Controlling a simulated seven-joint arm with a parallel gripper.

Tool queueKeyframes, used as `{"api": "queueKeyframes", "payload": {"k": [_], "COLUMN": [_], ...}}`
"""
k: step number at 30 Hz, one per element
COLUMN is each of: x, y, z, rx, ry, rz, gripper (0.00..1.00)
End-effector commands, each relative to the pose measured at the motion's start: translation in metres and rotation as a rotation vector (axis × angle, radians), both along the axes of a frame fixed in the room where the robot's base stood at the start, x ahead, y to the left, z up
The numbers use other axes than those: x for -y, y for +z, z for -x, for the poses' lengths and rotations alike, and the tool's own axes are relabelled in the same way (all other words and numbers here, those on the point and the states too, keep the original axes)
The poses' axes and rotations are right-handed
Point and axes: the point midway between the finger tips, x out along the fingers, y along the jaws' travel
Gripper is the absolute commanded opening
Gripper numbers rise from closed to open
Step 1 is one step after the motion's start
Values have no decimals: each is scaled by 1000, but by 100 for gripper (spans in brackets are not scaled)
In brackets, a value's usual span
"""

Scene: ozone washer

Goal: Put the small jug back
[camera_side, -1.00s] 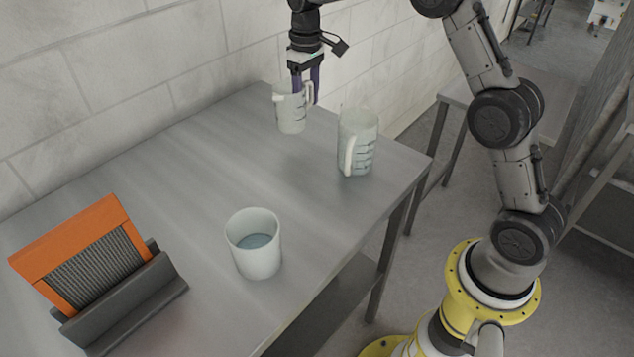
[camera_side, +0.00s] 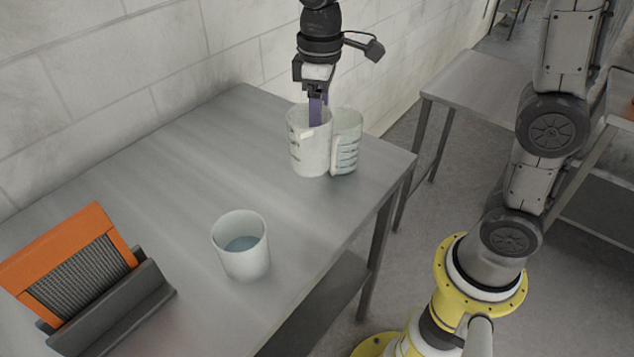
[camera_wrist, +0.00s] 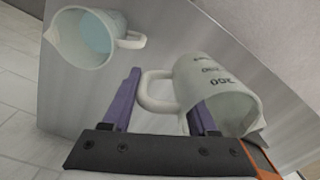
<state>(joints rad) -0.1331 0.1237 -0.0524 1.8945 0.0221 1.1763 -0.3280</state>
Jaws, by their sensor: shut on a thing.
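The small jug (camera_side: 306,150) is a white, semi-clear measuring jug with dark marks, upright at the back right of the table in the side view. My gripper (camera_side: 316,116) points down at its rim and is shut on it. In the wrist view my purple fingers (camera_wrist: 160,86) lie on either side of the small jug's handle, with the jug's body (camera_wrist: 215,85) to the right. A second, similar jug (camera_side: 347,150) stands right beside it, partly hidden behind it. In the wrist view this second jug (camera_wrist: 68,35) holds bluish liquid. I cannot tell whether the jugs touch or whether the small jug rests on the table.
A white cup (camera_side: 241,262) with bluish liquid stands near the front edge of the grey metal table (camera_side: 180,165). An orange-framed filter (camera_side: 68,262) sits in a dark holder at the front left. The table's middle and back left are clear. A wall runs behind.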

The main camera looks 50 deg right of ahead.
Motion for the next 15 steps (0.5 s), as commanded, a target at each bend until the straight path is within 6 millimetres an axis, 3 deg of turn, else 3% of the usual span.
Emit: {"api": "queueKeyframes", "payload": {"k": [3, 9, 15], "x": [0, 0, 0], "y": [-30, -72, -89], "z": [1, 0, 0], "rx": [-5, -3, 0], "ry": [-1, -2, -2], "rz": [0, 0, 0], "gripper": [0, 0, 0]}}
